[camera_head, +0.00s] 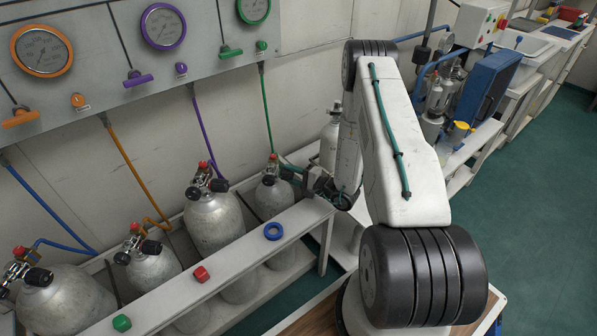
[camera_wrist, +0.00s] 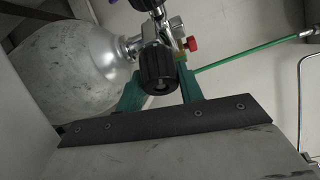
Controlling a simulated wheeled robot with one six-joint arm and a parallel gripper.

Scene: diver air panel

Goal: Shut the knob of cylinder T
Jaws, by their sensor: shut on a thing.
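My gripper (camera_wrist: 160,78) has its two green fingers on either side of a black ribbed knob (camera_wrist: 157,66) and is shut on it. The knob sits on the valve of a grey cylinder (camera_wrist: 75,65), which lies to the left in the wrist view. In the head view this is the cylinder (camera_head: 273,197) with the green hose, and my gripper (camera_head: 290,172) reaches it from the right. The knob is hidden there by my gripper. No letter T is readable, so I cannot confirm the name.
Other grey cylinders stand left, one with a purple hose (camera_head: 213,222), one with an orange hose (camera_head: 150,268). The gauge panel (camera_head: 105,55) is above.

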